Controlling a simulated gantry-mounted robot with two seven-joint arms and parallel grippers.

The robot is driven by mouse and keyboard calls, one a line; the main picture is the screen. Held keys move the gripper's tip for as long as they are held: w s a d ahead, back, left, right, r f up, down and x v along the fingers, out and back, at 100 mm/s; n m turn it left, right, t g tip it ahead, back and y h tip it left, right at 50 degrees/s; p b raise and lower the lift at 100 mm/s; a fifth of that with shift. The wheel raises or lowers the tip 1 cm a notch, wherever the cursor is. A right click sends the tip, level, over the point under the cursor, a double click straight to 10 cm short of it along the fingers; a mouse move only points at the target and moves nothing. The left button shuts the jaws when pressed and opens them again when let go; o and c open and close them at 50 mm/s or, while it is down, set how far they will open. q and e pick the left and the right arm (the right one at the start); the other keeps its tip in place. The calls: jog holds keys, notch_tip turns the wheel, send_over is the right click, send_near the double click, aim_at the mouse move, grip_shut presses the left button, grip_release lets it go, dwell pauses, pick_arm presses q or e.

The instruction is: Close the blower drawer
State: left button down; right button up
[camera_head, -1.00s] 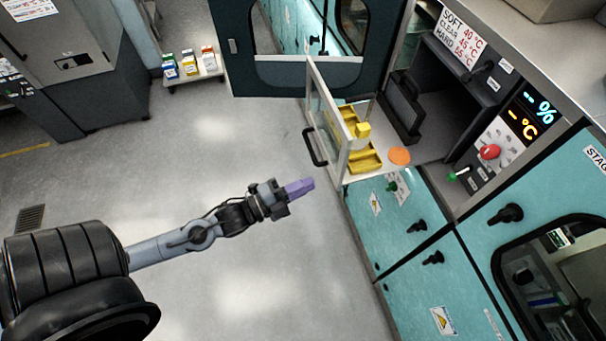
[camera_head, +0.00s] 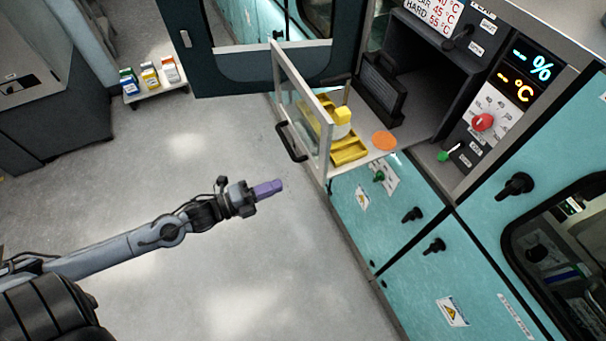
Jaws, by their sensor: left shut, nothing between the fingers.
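The blower drawer (camera_head: 378,155) is pulled out of its dark opening in the teal machine. Its front is an upright clear panel in a pale frame (camera_head: 324,150) with a black handle (camera_head: 291,143) on the outer face. Yellow trays (camera_head: 347,151), a yellow-topped piece (camera_head: 342,116) and an orange disc (camera_head: 384,141) are on the drawer. My left gripper (camera_head: 270,188) has purple fingertips, is shut and empty, and hangs over the floor to the left of and below the handle, apart from it. My right gripper is not in view.
The dark opening (camera_head: 428,85) is behind the drawer, with a red knob (camera_head: 483,122) and a green-tipped lever (camera_head: 443,156) to its right. Teal cabinet doors (camera_head: 395,222) are below. A small trolley with cartons (camera_head: 157,90) stands at the back left. The grey floor (camera_head: 190,270) is clear.

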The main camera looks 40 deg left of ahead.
aim_at(314, 171)
pick_arm(q)
jog(key=x, duration=0.7)
jog(key=shift+w+d+r+p, duration=0.1)
jog(key=shift+w+r+p, duration=0.1)
jog(key=shift+p, duration=0.2)
jog(key=shift+x, duration=0.8)
jog(key=shift+w+f, duration=0.1)
jog(key=shift+f, duration=0.05)
